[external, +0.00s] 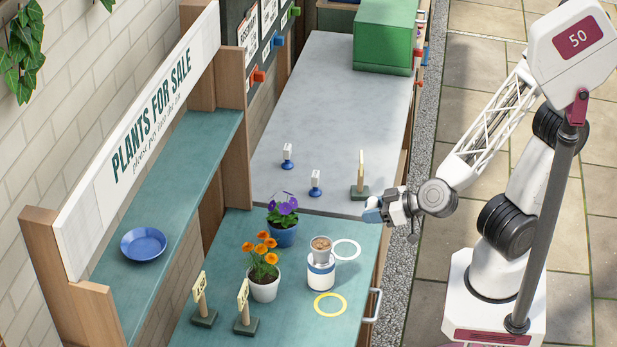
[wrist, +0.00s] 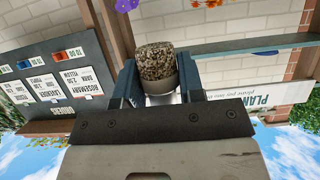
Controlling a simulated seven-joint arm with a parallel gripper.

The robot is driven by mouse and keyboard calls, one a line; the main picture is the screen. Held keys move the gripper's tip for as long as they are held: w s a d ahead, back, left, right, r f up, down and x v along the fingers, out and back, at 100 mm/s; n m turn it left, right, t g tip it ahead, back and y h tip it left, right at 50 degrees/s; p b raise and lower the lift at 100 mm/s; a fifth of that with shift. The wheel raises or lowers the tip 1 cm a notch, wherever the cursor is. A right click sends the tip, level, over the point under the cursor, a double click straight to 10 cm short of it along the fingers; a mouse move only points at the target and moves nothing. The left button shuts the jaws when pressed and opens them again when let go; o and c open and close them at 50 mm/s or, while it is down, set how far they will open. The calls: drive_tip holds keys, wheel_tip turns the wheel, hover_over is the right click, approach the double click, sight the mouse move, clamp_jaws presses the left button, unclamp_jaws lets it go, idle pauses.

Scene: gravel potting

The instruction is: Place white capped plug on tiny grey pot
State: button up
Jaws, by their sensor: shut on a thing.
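My gripper (wrist: 160,85) is shut on the white capped plug (wrist: 157,62), a stubby gravel-textured piece with a pale cap, seen between the fingers in the wrist view. The wrist view is upside down, so the gravel part points downward. In the external view my gripper (external: 374,211) is above the right edge of the bench, and the plug is mostly hidden by the blue fingers. The tiny grey pot (external: 320,256) stands upright on a white stand with a blue band (external: 320,275). Brownish matter shows in its mouth. The gripper is apart from it, up and right in the picture.
An orange-flowered white pot (external: 264,288) and a purple-flowered blue pot (external: 284,235) stand left of the stand. A white ring (external: 347,241) and a yellow ring (external: 330,294) mark the bench. Small sign holders (external: 205,317) stand in front. A blue dish (external: 143,244) sits on the shelf.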

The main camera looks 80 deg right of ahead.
hover_over(321, 244)
drive_tip(key=shift+f, duration=0.6)
drive_tip(key=shift+f, duration=1.75)
drive_tip(key=shift+f, duration=0.2)
drive_tip(key=o, duration=0.9)
drive_tip(key=shift+d, duration=0.1)
drive_tip(key=shift+r, duration=0.15)
